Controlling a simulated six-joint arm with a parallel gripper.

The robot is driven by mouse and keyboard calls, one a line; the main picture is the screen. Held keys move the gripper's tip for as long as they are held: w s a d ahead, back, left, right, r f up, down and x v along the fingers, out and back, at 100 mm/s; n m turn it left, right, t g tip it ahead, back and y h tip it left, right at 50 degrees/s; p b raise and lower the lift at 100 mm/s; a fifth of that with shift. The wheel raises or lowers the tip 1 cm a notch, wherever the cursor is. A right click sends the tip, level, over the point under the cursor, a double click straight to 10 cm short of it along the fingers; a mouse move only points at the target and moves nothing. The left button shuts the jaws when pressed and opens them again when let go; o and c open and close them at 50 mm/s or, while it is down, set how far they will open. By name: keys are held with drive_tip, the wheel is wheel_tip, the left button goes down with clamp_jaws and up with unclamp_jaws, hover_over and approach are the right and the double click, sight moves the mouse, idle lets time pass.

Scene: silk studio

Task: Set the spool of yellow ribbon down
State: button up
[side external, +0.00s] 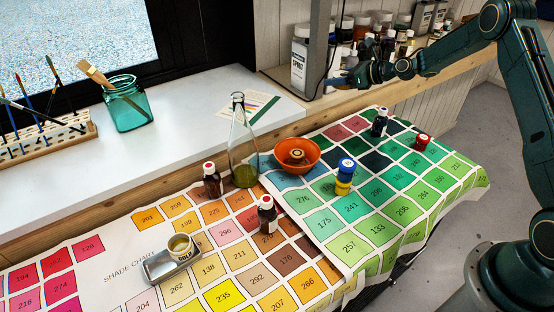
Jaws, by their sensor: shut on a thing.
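My gripper (344,80) is at the upper middle, in front of the shelf and above the far edge of the cloth. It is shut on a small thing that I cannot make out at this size. A yellow spool (343,188) stands on the green part of the shade-chart cloth (325,223), with a blue spool (346,165) with a white centre on top of it. My gripper is up and behind this stack, well apart from it. A red spool (422,141) lies further right on the cloth.
A tall glass flask (243,150), dark bottles with red caps (212,180) (267,215), a white-capped bottle (380,122) and a tin on a metal tray (165,266) stand around. The cloth's right side is largely clear.

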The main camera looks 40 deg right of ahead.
hover_over(330, 136)
wheel_tip(330, 136, down, 16)
drive_tip(key=shift+w+f, duration=0.1)
idle(0.6)
drive_tip(key=shift+f, duration=0.15)
drive_tip(key=shift+f, duration=1.75)
drive_tip(key=shift+f, duration=0.1)
drive_tip(key=o, duration=1)
drive_tip(key=shift+d, duration=0.1)
drive_tip(key=shift+v, duration=6.05)
